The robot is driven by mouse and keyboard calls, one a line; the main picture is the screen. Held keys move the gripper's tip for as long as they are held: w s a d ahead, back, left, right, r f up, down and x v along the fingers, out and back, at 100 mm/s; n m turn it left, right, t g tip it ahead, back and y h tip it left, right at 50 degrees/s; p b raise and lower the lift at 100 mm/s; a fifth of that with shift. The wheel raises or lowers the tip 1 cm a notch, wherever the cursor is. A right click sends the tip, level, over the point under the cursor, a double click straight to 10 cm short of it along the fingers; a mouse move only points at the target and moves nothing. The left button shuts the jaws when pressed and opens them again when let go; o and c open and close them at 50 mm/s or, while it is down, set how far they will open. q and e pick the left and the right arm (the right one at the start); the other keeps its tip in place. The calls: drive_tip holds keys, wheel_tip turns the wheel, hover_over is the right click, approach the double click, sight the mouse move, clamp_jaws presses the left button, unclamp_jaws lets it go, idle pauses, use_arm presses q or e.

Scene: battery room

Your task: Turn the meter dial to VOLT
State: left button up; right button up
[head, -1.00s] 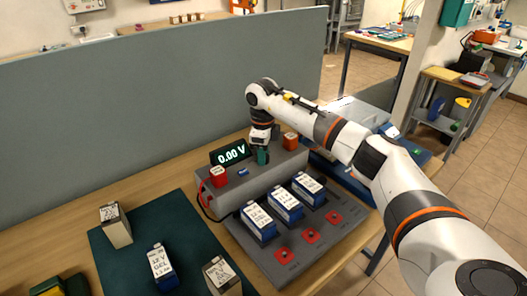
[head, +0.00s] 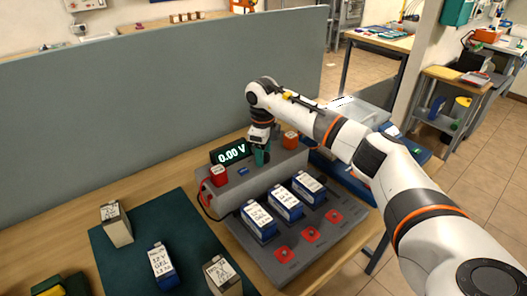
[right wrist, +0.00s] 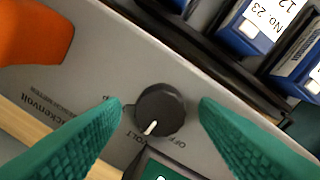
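The meter (head: 215,199) is a grey box on the workbench, its lit display (head: 231,152) reading 0.00 V. In the right wrist view, its round black dial (right wrist: 165,100) has a white pointer aimed toward the lower left, at the VOLT lettering. OFF is printed to the right of VOLT, and another label at the left is partly hidden. My right gripper (right wrist: 160,118) has its green fingers apart, one on each side of the dial, with a visible gap to it. In the head view this gripper (head: 262,157) hides the dial. My left gripper is not in view.
Several blue batteries (head: 286,204) stand in the grey tray (head: 255,246) in front. More batteries stand on a dark green mat (head: 190,215). A grey partition (head: 150,105) rises behind.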

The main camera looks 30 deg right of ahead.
wheel_tip(320, 180, up, 12)
drive_tip(key=b, duration=0.2)
drive_tip(key=shift+s+a, duration=0.25)
drive_tip(key=shift+a, duration=0.05)
idle(0.5)
